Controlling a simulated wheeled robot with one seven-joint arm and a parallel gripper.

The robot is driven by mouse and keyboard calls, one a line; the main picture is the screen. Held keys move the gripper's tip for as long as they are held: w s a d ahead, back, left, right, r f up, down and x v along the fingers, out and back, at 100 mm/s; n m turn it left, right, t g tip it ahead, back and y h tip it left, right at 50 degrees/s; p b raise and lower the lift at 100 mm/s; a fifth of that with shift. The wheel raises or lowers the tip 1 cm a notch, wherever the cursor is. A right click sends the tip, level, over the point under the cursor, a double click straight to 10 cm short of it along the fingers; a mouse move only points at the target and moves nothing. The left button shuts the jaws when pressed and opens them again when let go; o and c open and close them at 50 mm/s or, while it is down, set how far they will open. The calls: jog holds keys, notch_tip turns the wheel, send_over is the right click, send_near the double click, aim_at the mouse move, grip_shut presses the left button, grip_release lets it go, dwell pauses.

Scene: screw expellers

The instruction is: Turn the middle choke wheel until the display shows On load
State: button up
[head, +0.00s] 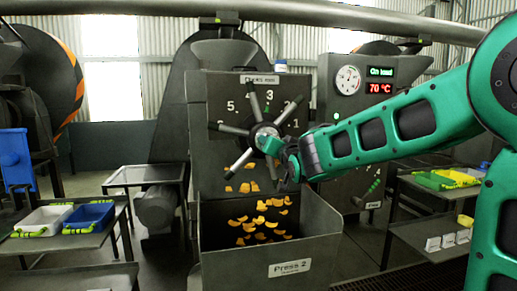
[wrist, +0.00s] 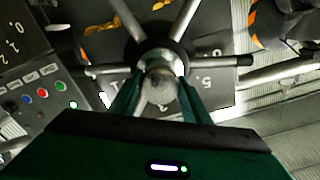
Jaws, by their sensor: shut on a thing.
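The middle choke wheel (head: 254,102) is a dark hub with several grey spokes on the front of the press marked Press 2. Numbers surround it on the panel. My gripper (head: 271,143) is at the wheel's centre, and in the wrist view its fingers (wrist: 160,88) are shut on the hub (wrist: 158,66), one on each side. The spokes spread out around it. The display (head: 380,72) at the upper right reads On load in green, with 70 °C in red below.
Orange flakes fall into the press's grey bin (head: 290,271) below the wheel. A round gauge (head: 348,80) sits left of the display. Side tables hold blue and white trays (head: 90,216) at left and yellow and green trays (head: 437,181) at right.

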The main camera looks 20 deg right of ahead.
dwell(0.3)
jog(key=o, duration=1.5)
jog(key=shift+w, duration=0.1)
jog(key=s, duration=1)
jog(key=shift+s, duration=0.35)
jog(key=shift+a+f, duration=0.1)
